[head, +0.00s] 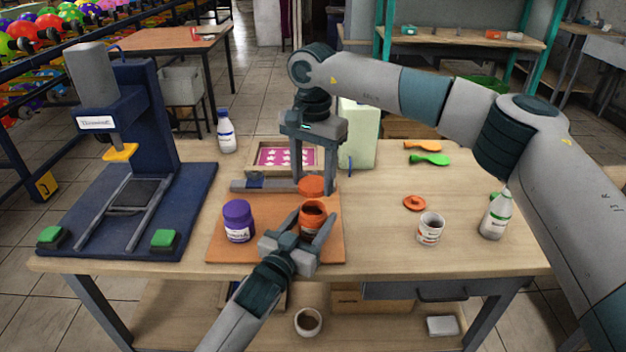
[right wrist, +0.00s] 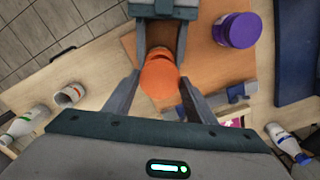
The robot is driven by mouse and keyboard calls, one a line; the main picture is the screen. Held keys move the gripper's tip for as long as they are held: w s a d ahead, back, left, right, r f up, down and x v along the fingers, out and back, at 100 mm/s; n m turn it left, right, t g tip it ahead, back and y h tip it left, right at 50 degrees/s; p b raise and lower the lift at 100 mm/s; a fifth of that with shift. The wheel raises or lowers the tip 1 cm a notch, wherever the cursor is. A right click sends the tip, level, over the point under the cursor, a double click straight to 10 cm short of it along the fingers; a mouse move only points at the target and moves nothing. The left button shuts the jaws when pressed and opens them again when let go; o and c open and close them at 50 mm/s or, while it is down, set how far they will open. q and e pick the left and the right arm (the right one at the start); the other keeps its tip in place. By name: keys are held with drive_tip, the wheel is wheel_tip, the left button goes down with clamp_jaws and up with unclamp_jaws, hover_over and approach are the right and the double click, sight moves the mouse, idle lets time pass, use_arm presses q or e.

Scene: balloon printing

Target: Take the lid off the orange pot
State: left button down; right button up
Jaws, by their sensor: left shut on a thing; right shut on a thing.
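The orange pot (head: 313,222) stands upright on the orange-brown board, its dark open mouth showing. My left gripper (head: 312,240) is shut around it from the front. The orange lid (head: 312,185) is above and slightly behind the pot, apart from its rim. My right gripper (head: 313,188) points down and is shut on the lid's sides. In the right wrist view the lid (right wrist: 160,78) sits between the fingertips and hides most of the pot, with my left gripper (right wrist: 160,30) beyond.
A purple pot (head: 239,222) stands left on the board (head: 222,252). The blue press (head: 130,205) fills the table's left. A framed pink screen (head: 285,156) lies behind. The table's right front is clear.

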use_arm(q)
drive_tip(key=c, duration=0.6)
unclamp_jaws()
drive_tip(key=shift+c, duration=0.2)
drive_tip(key=shift+s, duration=0.1)
drive_tip(key=v, duration=1.1)
drive_tip(key=shift+s+a, duration=0.25)
drive_tip(key=shift+s, duration=0.1)
